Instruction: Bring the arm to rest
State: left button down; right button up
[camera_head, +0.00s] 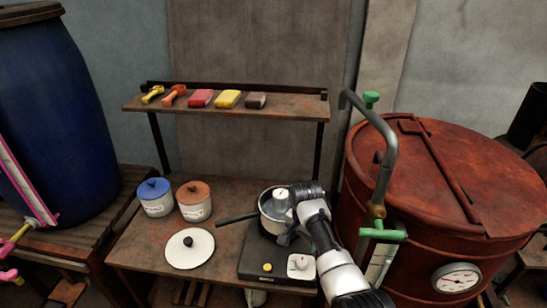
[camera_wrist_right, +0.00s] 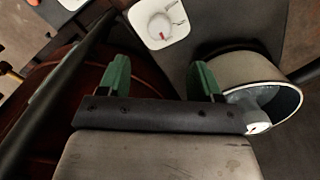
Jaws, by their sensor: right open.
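My right arm reaches in from the bottom right in the head view. Its right gripper (camera_head: 287,236) is beside the pot, over the dark hotplate (camera_head: 254,250). In the right wrist view, the green fingertips of the gripper (camera_wrist_right: 160,76) are apart with nothing between them. The metal pot (camera_head: 267,212) stands on the hotplate, its dark handle to the left. It is at the right in the wrist view (camera_wrist_right: 236,67), close to one finger, and I cannot tell if they touch. The arm hides part of the pot and hotplate.
A large red vat (camera_head: 440,165) with a bent grey pipe (camera_head: 389,150) stands close at the right. Blue-lidded (camera_head: 155,199) and brown-lidded (camera_head: 194,204) jars and a white lid (camera_head: 189,249) are on the table. A shelf (camera_head: 290,109) is behind; a blue barrel (camera_head: 55,115) is left.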

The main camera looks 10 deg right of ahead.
jog(key=s+d+f+n+t, duration=0.1)
jog(key=s+d+f+n, duration=0.15)
jog(key=s, duration=0.65)
jog(key=s+d+f+n+t, duration=0.1)
jog(key=s+d+f+n, duration=0.15)
jog(key=s, duration=0.55)
jog(key=s+a+r+n+t, duration=0.1)
jog(key=s+r+n, duration=0.3)
jog(key=s, duration=0.5)
jog(key=s+r+n+t, duration=0.1)
jog(key=s+r+n, duration=0.3)
jog(key=s, duration=0.5)
notch_tip(320, 180, down, 24)
jog(key=g, duration=0.1)
jog(key=s+d+f+g, duration=0.1)
jog(key=s+d+f, duration=0.1)
jog(key=s+f, duration=1.5)
jog(key=shift+d+f+g, duration=0.2)
jog(key=shift+d+g, duration=0.1)
